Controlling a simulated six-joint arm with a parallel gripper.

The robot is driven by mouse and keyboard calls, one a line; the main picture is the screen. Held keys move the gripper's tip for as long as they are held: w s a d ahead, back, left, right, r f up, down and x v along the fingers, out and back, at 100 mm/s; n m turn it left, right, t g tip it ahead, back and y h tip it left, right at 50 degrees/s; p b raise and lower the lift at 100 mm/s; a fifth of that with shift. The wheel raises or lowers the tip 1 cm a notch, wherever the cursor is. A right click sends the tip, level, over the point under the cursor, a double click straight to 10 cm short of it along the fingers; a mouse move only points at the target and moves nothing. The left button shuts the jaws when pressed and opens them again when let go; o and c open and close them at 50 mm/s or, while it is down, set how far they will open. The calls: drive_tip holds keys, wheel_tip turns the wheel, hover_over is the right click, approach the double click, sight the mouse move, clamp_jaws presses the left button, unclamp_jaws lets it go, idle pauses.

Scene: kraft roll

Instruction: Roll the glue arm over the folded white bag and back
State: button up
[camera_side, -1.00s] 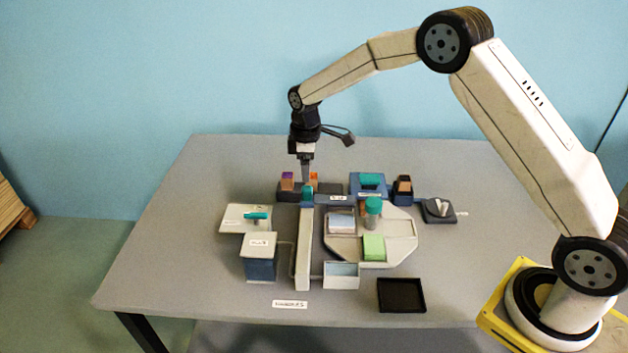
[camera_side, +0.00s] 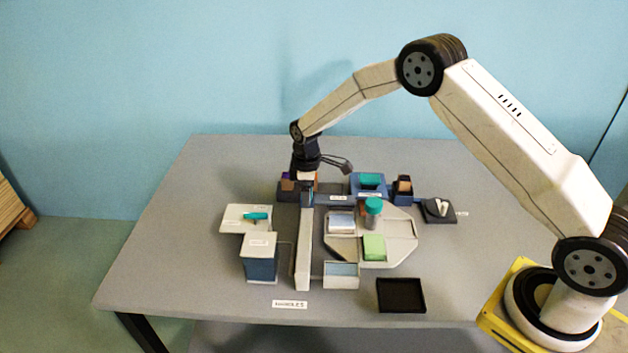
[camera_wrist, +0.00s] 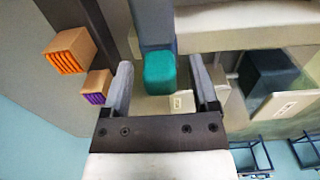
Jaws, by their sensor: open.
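A teal handle (camera_wrist: 160,73) sits between the two fingers of my gripper (camera_wrist: 162,85) in the wrist view, with a gap on each side. My gripper (camera_side: 307,201) is open and low at the far end of a long pale bar (camera_side: 304,250) in the side view, where it hides the handle. The handle seems to belong to the glue arm, but its link to the bar is not clear. A pale, flat stack (camera_side: 341,222), perhaps the folded white bag, lies on the light octagonal tray (camera_side: 402,228) right of the bar.
A teal-lidded jar (camera_side: 373,212) and a green pad (camera_side: 374,247) are on the tray. A dark blue box (camera_side: 261,262) stands left of the bar; a black tray (camera_side: 401,296) lies front right. The table's left side is clear.

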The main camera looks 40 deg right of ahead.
clamp_jaws()
idle(1.4)
